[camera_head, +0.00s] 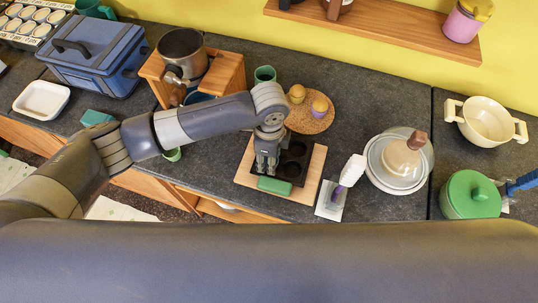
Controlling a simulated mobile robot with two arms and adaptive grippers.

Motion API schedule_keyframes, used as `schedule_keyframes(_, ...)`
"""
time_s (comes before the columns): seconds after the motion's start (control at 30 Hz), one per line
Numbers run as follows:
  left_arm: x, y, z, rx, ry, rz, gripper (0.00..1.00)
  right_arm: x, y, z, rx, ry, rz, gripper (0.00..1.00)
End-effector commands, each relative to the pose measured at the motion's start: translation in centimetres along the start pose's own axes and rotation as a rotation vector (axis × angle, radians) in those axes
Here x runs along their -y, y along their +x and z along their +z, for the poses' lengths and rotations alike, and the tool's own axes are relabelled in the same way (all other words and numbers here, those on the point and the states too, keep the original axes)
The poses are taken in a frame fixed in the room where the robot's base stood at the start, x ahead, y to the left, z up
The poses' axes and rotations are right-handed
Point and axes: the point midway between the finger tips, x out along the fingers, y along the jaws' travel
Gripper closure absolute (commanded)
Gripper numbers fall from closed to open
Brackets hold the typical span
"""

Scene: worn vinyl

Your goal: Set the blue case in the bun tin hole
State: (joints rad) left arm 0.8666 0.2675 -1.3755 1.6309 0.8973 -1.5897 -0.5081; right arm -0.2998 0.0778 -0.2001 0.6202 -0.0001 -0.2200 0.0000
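The dark bun tin (305,148) lies on a light wooden board (315,168) near the counter's front edge. Its round holes show to the right of my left gripper. My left gripper (267,170) points down over the tin's left part and covers some of it. Its fingertips are close together and too small to tell whether they are apart or hold anything. I cannot make out a small blue case at the tin; it may be hidden by the gripper. My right gripper is out of view.
A green block (274,186) lies at the tin's front edge. A white-headed brush (350,172) and domed dish (398,162) stand right. A round cork mat (311,121) with small items lies behind. A wooden stand (226,75) and blue box (95,55) are left.

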Motion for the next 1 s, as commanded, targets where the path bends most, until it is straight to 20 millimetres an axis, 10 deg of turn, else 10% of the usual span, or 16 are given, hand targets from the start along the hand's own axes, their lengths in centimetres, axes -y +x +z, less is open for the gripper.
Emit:
schedule_keyframes(0.33, 0.0, 0.0, -0.01, 0.0, 0.0, 0.0, 0.79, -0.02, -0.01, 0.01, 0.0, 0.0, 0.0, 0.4)
schedule_keyframes(0.37, 0.0, 0.0, -0.01, 0.0, 0.0, 0.0, 0.56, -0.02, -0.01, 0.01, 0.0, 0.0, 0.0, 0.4)
schedule_keyframes(0.47, 0.0, 0.0, 0.0, 0.0, 0.0, 0.0, 0.37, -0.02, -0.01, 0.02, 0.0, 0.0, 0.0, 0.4)
schedule_keyframes(1.0, -0.03, 0.03, 0.01, 0.001, 0.0, 0.001, 0.37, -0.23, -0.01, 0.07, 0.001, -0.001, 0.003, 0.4)
